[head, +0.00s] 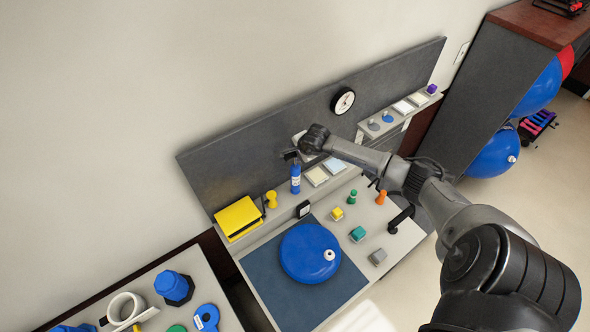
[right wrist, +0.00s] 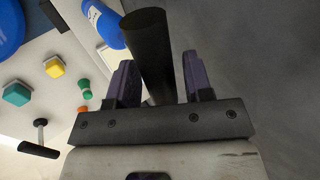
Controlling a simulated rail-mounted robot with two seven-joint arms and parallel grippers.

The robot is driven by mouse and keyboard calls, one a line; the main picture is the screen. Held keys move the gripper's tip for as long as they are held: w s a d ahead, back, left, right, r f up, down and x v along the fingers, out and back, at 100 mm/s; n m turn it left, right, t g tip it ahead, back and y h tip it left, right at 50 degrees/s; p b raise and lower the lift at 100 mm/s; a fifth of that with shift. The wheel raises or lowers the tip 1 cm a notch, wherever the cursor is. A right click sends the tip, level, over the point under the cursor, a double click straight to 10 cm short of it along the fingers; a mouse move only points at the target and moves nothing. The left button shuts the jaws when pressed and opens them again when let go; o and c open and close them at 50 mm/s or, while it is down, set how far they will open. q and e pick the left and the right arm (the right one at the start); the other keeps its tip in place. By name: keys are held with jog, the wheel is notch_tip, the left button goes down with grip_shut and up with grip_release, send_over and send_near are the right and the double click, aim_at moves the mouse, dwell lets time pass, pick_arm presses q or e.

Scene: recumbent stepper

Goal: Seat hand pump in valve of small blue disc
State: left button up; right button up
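The small blue disc (head: 305,262) lies flat on a dark mat, with its pale valve (head: 329,254) facing up on its right side. The hand pump, a blue labelled cylinder (head: 295,180) with a black top, stands upright behind the disc near the grey back panel. Its blue body also shows at the top of the right wrist view (right wrist: 103,22). My right gripper (head: 299,151) is at the pump's top. In the right wrist view a black bar, apparently the pump handle (right wrist: 150,45), lies between the open fingers (right wrist: 160,80), with a gap on the right. My left gripper is out of view.
A yellow box (head: 238,218) and yellow peg (head: 271,199) stand left of the pump. Several small coloured pieces and a black T-handle (head: 401,219) stand right of the disc. A clock (head: 343,100) is on the panel. Bare mat surrounds the disc.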

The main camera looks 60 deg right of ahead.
jog(key=c, duration=0.7)
jog(key=shift+r, duration=0.15)
jog(key=shift+r, duration=0.15)
jog(key=shift+c, duration=0.5)
jog(key=shift+r+p, duration=0.8)
jog(key=shift+r, duration=0.35)
grip_shut()
jog(key=shift+r+p, duration=0.55)
jog(key=shift+r, duration=0.6)
